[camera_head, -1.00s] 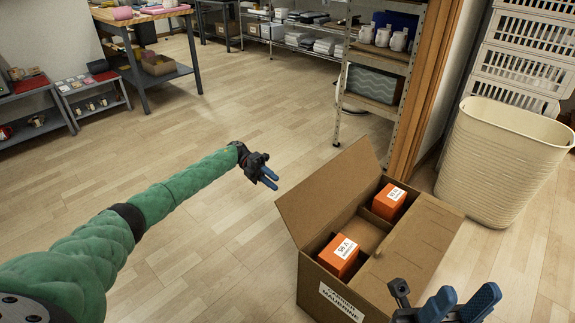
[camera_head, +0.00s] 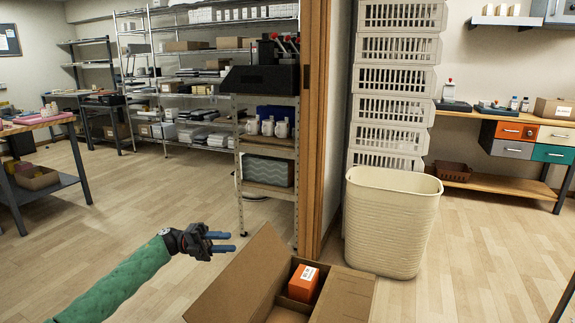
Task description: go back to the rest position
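My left gripper (camera_head: 234,242) reaches in from the lower left on a green-sleeved arm. Its two blue fingers point right with a narrow gap between them, and nothing shows between them. It hangs in the air just left of the open cardboard box (camera_head: 343,293) in the picture. In the box an orange carton (camera_head: 303,283) with a white label stands upright. The lower part of the box is cut off by the picture's bottom edge. My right gripper is out of the picture.
A cream bin (camera_head: 390,225) stands right of the box, before stacked white crates (camera_head: 393,105). A metal shelf (camera_head: 267,150) with white mugs stands behind, beside a wooden post (camera_head: 314,125). A workbench (camera_head: 505,187) is at the right. Floor (camera_head: 120,215) at the left is clear.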

